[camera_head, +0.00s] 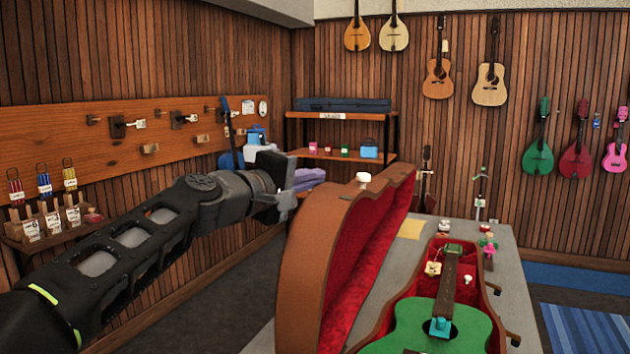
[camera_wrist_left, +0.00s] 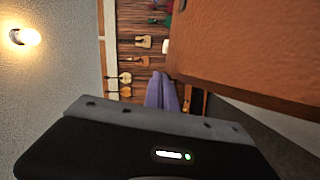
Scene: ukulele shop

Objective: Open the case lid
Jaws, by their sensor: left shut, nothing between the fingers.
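The brown case lid (camera_head: 325,225) stands raised on its edge, its red lining facing right. The open case bottom (camera_head: 490,300) lies on the grey table with a green ukulele (camera_head: 440,325) in it. My left gripper (camera_head: 286,203) is shut and empty, beside the outer left face of the lid near its far upper part. In the head view I cannot tell whether it touches the lid. In the left wrist view the lid's brown outer face (camera_wrist_left: 255,45) fills the upper right. My right gripper is not in view.
The grey table (camera_head: 480,238) carries small items (camera_head: 487,245) beyond the case. A pegboard rail (camera_head: 130,140) with hooks runs along the left wall. A shelf (camera_head: 340,116) stands at the back. The floor left of the table looks clear.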

